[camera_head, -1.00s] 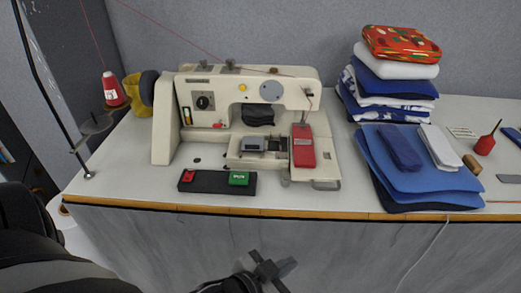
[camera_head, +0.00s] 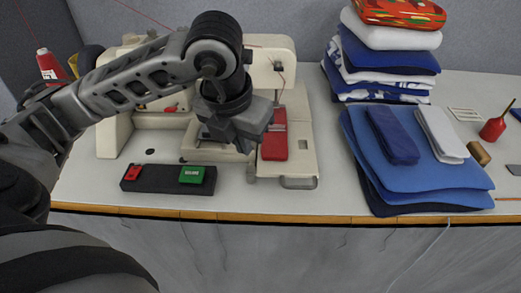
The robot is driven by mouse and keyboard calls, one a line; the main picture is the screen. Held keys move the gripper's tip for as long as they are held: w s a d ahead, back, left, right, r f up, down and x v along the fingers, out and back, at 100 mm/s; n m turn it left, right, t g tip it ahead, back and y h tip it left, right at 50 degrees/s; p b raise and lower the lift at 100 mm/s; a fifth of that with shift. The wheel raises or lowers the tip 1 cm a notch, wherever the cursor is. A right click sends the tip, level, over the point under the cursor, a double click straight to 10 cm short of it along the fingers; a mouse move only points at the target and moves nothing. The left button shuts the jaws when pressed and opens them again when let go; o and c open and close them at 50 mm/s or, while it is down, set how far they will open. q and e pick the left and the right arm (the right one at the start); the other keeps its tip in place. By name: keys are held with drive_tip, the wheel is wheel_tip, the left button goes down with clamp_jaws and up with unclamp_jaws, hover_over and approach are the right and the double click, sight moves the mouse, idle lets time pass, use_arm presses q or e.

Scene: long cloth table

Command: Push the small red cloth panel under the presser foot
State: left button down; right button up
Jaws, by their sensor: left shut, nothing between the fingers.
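The small red cloth panel (camera_head: 274,146) lies flat on the bed at the right end of the cream sewing machine (camera_head: 107,139). Its far end is beneath or close to the needle and presser foot area (camera_head: 279,92); the foot itself is too small to make out. My left gripper (camera_head: 250,138) is shut and empty, pointing down just left of the panel. It covers part of the panel's left edge and much of the machine's middle. I cannot tell whether it touches the panel. My right gripper is not in view.
A black switch box with a red button (camera_head: 133,171) and a green button (camera_head: 192,175) stands in front of the machine. Blue folded cloths (camera_head: 430,180) and a tall cloth stack (camera_head: 385,60) are to the right. A red thread cone (camera_head: 48,66) stands at left.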

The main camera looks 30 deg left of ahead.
sight(262, 165)
use_arm(q)
drive_tip(key=x, duration=0.9)
drive_tip(key=shift+f, duration=0.4)
drive_tip(key=w, duration=0.2)
drive_tip(key=shift+w+r+p, duration=0.2)
drive_tip(key=shift+w+p, duration=0.15)
drive_tip(key=shift+p, duration=0.05)
drive_tip(key=shift+w+a, duration=0.1)
drive_tip(key=shift+w, duration=0.5)
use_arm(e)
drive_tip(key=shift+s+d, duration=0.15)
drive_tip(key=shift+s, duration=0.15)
